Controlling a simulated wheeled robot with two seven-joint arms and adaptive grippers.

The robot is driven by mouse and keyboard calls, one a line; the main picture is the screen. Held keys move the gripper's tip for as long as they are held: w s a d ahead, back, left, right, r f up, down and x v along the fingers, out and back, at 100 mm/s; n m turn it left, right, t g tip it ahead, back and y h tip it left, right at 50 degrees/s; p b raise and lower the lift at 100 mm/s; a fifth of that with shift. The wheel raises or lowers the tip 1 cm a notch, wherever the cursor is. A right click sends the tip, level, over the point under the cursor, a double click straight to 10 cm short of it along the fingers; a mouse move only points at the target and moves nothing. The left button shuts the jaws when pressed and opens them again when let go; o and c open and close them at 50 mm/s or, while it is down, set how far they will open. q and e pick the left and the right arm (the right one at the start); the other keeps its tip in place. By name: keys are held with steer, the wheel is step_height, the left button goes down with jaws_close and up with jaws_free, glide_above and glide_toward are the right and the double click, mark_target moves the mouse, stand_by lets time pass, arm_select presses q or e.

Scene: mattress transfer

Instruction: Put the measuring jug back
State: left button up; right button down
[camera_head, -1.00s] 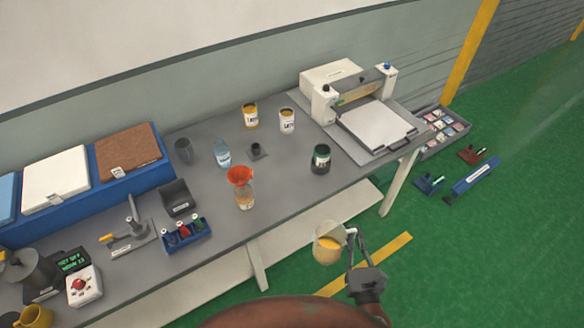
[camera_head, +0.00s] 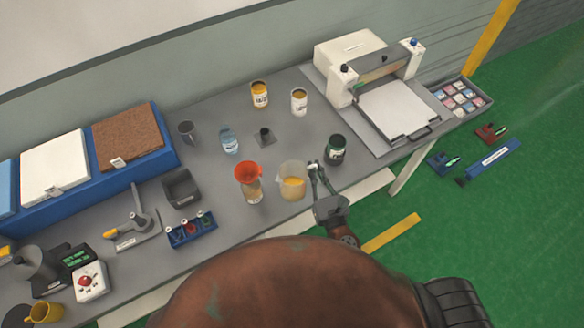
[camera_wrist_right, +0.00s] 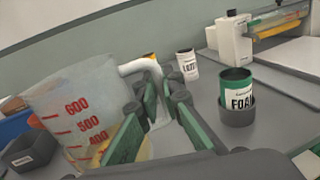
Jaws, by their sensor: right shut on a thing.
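The measuring jug (camera_head: 292,180) is clear, with yellow liquid in its lower part. In the head view it is over the front part of the workbench (camera_head: 227,225), just right of a bottle with a red funnel. My right gripper (camera_head: 314,172) is shut on the jug's handle, at its right side. In the right wrist view the jug (camera_wrist_right: 85,115) shows red marks, and the green-padded fingers (camera_wrist_right: 160,115) close around its pale handle. I cannot tell whether the jug's base touches the bench. My left gripper is not in view.
A bottle with a red funnel (camera_head: 249,183) stands close left of the jug. A dark green tin (camera_head: 335,149) stands right of the gripper. A small dark stand (camera_head: 265,138), a clear bottle (camera_head: 229,141) and two tins (camera_head: 260,95) are behind. A white press (camera_head: 370,85) fills the right end.

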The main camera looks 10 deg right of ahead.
steer(key=shift+y, duration=0.4)
steer(key=shift+w+d+f+b, duration=0.35)
steer(key=shift+w+f+b, duration=1)
steer(key=shift+w+f, duration=0.9)
steer(key=shift+w+d+f+b, duration=0.35)
steer(key=shift+w+f+b, duration=1)
steer(key=shift+w+f, duration=0.9)
steer(key=shift+w+d+f+b, duration=0.35)
steer(key=shift+w+f+b, duration=1.2)
steer(key=shift+w, duration=1.2)
steer(key=shift+f, duration=0.3)
steer(key=shift+f, duration=0.15)
steer(key=c, duration=2.1)
jaws_free()
steer(key=shift+r, duration=0.2)
